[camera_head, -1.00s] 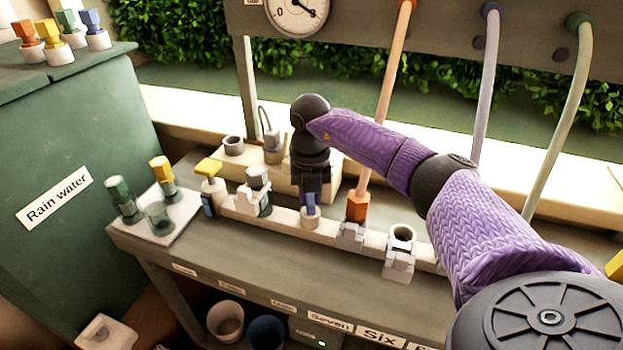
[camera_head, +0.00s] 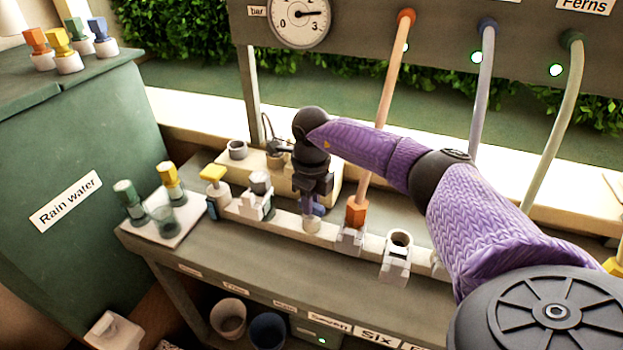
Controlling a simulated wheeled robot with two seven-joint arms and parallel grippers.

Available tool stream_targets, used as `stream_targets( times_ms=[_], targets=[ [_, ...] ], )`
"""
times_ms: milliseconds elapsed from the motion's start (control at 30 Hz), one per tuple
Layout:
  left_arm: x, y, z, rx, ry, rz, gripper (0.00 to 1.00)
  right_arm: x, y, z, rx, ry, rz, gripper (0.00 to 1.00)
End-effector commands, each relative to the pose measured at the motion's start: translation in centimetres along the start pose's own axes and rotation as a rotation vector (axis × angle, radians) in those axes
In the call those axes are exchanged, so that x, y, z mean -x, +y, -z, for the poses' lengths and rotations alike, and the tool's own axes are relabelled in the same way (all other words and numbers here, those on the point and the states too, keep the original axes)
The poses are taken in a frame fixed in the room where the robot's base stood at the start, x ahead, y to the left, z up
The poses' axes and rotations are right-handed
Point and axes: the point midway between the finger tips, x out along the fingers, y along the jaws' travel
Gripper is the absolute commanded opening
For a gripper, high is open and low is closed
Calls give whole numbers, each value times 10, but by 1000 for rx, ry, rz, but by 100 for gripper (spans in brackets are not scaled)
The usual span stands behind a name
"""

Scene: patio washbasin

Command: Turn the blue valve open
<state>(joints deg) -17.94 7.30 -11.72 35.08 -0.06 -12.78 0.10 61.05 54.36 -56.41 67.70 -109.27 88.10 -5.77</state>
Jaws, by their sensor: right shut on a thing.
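The blue valve (camera_head: 318,209) stands on a white base (camera_head: 311,225) in the row along the bench. Only a sliver of its blue handle shows under my right gripper (camera_head: 315,200). My right gripper points down from above and is shut on the blue handle; its fingers hide most of it. My left gripper is not in view.
An orange hose connector (camera_head: 356,212) stands close right of the valve, with an empty socket (camera_head: 400,240) beyond it. A pressure gauge (camera_head: 298,20) and lit green lamps (camera_head: 477,57) are above.

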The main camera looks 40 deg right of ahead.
Motion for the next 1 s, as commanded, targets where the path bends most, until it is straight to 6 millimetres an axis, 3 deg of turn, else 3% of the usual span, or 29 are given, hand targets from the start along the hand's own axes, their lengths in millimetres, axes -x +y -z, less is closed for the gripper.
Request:
stream_targets(
  times_ms=[400,1000],
  targets=[
    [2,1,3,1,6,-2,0,1,0,0,208,-2,1,0],
    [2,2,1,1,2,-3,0,1,0,0,253,-2,1,0]
  ],
)
